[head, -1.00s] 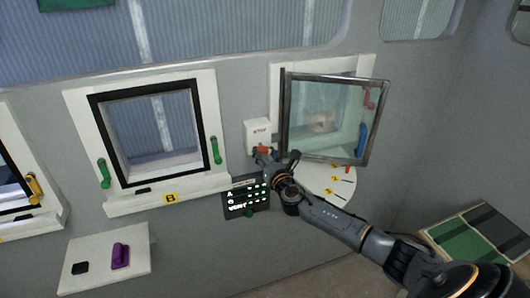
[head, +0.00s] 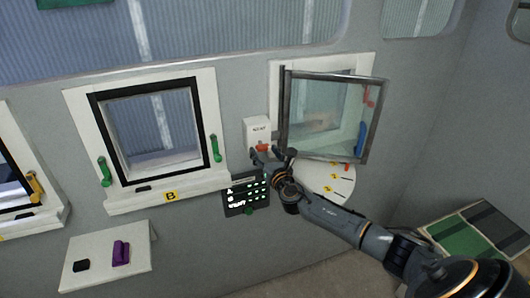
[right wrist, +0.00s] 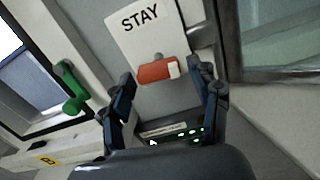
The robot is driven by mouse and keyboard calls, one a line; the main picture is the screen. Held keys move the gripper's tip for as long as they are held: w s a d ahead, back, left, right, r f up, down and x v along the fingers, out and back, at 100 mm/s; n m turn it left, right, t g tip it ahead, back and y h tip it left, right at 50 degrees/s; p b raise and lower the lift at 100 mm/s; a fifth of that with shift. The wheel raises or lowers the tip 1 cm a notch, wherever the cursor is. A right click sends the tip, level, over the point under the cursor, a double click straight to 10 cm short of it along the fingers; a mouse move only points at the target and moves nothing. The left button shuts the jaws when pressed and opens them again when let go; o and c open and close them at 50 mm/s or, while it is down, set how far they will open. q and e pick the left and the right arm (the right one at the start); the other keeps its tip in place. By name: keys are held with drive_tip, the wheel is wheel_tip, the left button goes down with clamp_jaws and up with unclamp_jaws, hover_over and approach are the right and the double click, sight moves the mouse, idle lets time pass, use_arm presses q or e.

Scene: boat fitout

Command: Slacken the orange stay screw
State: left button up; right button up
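The orange stay screw (head: 263,148) is on a white plate (head: 256,130) on the wall, left of the open window pane. In the right wrist view the orange screw (right wrist: 154,72) is a short bar with a pale right end, under the word STAY on the plate (right wrist: 146,30). My right gripper (head: 268,158) is at the screw in the head view. In the right wrist view my right gripper (right wrist: 166,85) is open, with its fingers on either side of the screw and visible gaps. Whether a fingertip touches it is unclear. My left gripper is out of view.
The open glass pane (head: 330,118) stands out from the wall close to my right gripper. A white sector with yellow marks (head: 325,184) lies below it. A dark panel with lit marks (head: 245,196) is just under the screw. Window B with green handles (head: 215,150) is left.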

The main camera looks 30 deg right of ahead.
idle(0.3)
drive_tip(key=v, duration=1.2)
drive_tip(key=shift+r, duration=0.1)
